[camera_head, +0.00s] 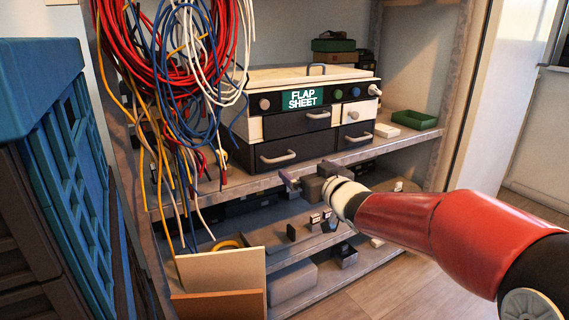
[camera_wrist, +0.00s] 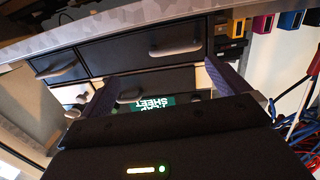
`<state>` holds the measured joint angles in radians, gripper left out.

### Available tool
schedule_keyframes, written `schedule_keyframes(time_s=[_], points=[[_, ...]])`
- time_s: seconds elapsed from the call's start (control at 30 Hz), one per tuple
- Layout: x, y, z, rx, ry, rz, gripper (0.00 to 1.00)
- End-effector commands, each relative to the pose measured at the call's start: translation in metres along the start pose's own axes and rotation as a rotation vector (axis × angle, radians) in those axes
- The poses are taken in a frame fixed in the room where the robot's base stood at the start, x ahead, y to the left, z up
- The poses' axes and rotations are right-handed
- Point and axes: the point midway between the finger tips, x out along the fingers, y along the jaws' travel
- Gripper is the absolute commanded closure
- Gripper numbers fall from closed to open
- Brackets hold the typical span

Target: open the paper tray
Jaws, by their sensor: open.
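A dark grey and white unit with a green "FLAP SHEET" label (camera_head: 302,98) stands on the upper shelf. Its front has a wide lower-left drawer (camera_head: 300,148), a smaller lower-right drawer (camera_head: 355,133) and an upper dark panel (camera_head: 290,124), each with a pale bar handle. All look shut; no mark shows which is the paper tray. My gripper (camera_head: 308,178) is open and empty, in front of the shelf edge and below the wide drawer. In the upside-down wrist view, that drawer's handle (camera_wrist: 175,48) shows beyond my fingers (camera_wrist: 163,88), apart from them.
Red, blue, yellow and white cables (camera_head: 170,60) hang left of the unit. A blue crate (camera_head: 50,150) stands at the far left. A green tray (camera_head: 406,119) sits right of the unit.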

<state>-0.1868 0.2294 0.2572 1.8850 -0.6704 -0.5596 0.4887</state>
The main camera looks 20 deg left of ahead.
Motion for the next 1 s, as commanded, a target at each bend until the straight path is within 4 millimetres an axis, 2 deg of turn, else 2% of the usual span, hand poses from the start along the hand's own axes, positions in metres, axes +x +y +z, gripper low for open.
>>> schedule_keyframes(time_s=[0.03,0.17,0.6,0.77,1.0], points=[[0.009,-0.008,0.003,0.009,0.022,-0.037,0.0],[0.022,-0.019,0.002,0.02,0.056,-0.086,0.0],[0.085,-0.025,-0.003,0.02,0.058,-0.088,0.0],[0.094,-0.025,-0.003,0.02,0.058,-0.086,0.0],[0.095,-0.025,-0.003,0.019,0.057,-0.085,0.0]])
